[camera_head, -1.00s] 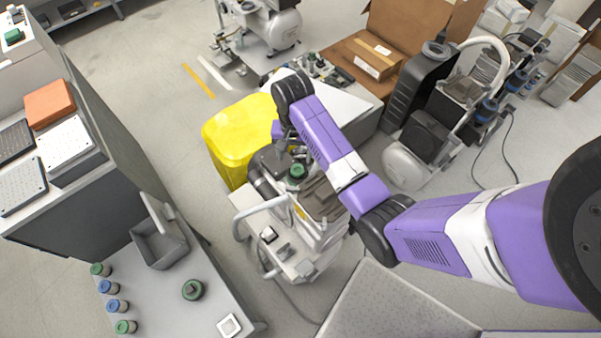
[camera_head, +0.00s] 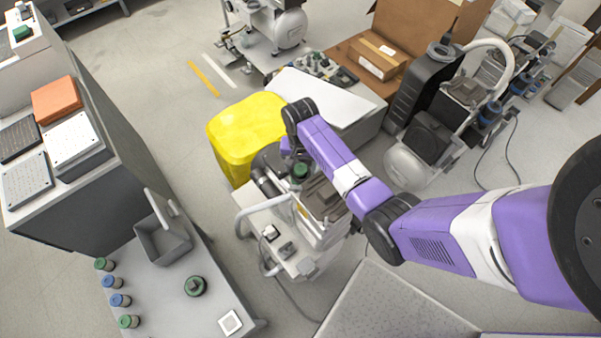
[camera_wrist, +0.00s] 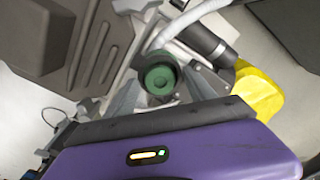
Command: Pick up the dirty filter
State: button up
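A filter with a round green cap (camera_wrist: 158,79), which I take to be the dirty filter, sits on the compressor (camera_head: 318,215) in the middle of the head view. Its cap also shows in the head view (camera_head: 300,171), just below my wrist. My gripper (camera_wrist: 160,92) points down at it in the wrist view. The grey fingers are spread, one on each side of the green cap, and look apart from it. The lower part of the filter is hidden. I cannot tell from these views how high the fingertips are.
A yellow bin (camera_head: 243,135) stands close behind the compressor. A side table (camera_head: 165,290) at lower left bears a grey open bin (camera_head: 163,243), several green and blue capped filters, another green-capped part (camera_head: 195,286) and a white square (camera_head: 230,322). Another compressor (camera_head: 425,145) stands right.

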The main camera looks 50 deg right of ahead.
grip_shut()
jog(key=shift+r, duration=0.15)
